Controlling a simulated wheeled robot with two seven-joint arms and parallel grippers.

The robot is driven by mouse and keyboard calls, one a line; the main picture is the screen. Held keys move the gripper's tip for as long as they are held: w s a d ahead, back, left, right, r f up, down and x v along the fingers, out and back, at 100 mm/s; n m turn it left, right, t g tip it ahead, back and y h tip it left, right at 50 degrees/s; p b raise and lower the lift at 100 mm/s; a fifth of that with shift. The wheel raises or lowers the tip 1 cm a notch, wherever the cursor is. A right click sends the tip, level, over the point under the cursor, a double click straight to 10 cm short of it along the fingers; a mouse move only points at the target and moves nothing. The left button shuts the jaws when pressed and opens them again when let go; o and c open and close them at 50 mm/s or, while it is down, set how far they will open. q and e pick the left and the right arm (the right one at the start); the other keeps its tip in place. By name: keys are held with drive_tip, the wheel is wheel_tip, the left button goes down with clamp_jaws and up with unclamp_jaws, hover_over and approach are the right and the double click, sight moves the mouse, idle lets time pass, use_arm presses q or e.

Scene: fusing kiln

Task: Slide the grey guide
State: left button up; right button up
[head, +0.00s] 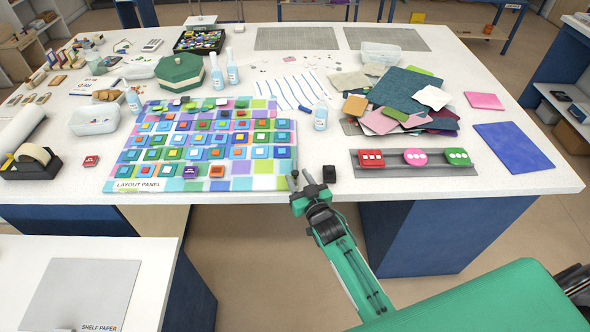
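The grey guide (393,168) appears to be the long flat grey strip near the front edge of the white table, right of centre. A red piece (371,159), a round pink piece (415,157) and a green piece (456,157) sit along it, each with pale marks. My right gripper (299,178) is at the table's front edge, left of the guide and apart from it. Its fingers look spread, with nothing seen between them. My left gripper is not in view.
The layout panel (122,187) with rows of coloured tiles lies just left of my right gripper. A clear bottle (320,117) stands behind it. Coloured sheets (410,87) are piled behind the guide. A blue sheet (513,147) lies to the right. Bare table surrounds the guide's right end.

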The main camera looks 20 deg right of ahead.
sight(295, 168)
drive_tip(key=shift+w+a, duration=0.15)
drive_tip(key=shift+w, duration=1.25)
clamp_jaws()
